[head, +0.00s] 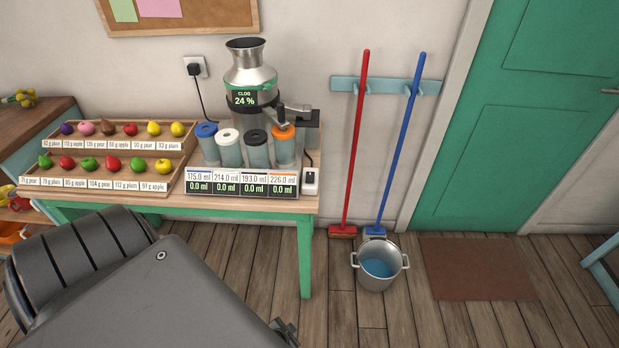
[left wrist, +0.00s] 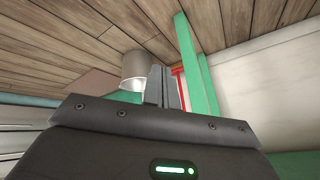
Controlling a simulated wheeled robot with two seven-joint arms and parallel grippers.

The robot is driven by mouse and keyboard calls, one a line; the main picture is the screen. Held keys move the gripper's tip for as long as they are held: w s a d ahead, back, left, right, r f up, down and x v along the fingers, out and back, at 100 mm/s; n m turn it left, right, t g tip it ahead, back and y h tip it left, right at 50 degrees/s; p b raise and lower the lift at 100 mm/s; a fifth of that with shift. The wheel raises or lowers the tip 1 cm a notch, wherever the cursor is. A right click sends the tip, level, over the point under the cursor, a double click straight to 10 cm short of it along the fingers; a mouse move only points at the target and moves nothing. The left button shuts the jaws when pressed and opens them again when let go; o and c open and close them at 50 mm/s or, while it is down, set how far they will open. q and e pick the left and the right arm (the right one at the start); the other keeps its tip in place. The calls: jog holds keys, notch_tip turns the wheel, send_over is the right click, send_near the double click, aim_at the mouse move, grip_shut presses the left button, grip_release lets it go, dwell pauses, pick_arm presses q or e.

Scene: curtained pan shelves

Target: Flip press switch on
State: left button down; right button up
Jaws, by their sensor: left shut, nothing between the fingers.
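The juice press (head: 251,78) stands on the green-legged table (head: 235,203), with a dark display reading "CLOG 24 %". A small white switch box (head: 310,182) sits at the table's right front corner, beside the row of displays. Its rocker is too small to read as on or off. My left gripper (head: 286,331) is low in front of the table, below and apart from the switch box. In the left wrist view its fingers (left wrist: 163,86) are together and empty. The switch box does not show in that view. My right gripper is in neither view.
Several capped cups (head: 230,150) stand before the press, and tiered fruit trays (head: 115,175) lie to the left. A green table leg (head: 305,258) is near my left gripper. A metal bucket (head: 379,266), red broom (head: 355,140) and blue broom (head: 401,140) are to the right.

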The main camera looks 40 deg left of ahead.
pick_arm(q)
jog(key=w+a+r+n+t+y+b, duration=0.3)
jog(key=w+r+t, duration=0.4)
jog(key=w+r, duration=1.45)
jog(key=a+r+n+y, duration=0.3)
jog(key=r, duration=0.8)
jog(key=s+a+r+n+t+y, duration=0.1)
jog(key=a+r+n+y, duration=0.2)
jog(key=r, duration=0.8)
jog(key=shift+s+r+t+y+b, duration=0.15)
jog(key=shift+t+y+b, duration=0.15)
jog(key=shift+y, duration=0.1)
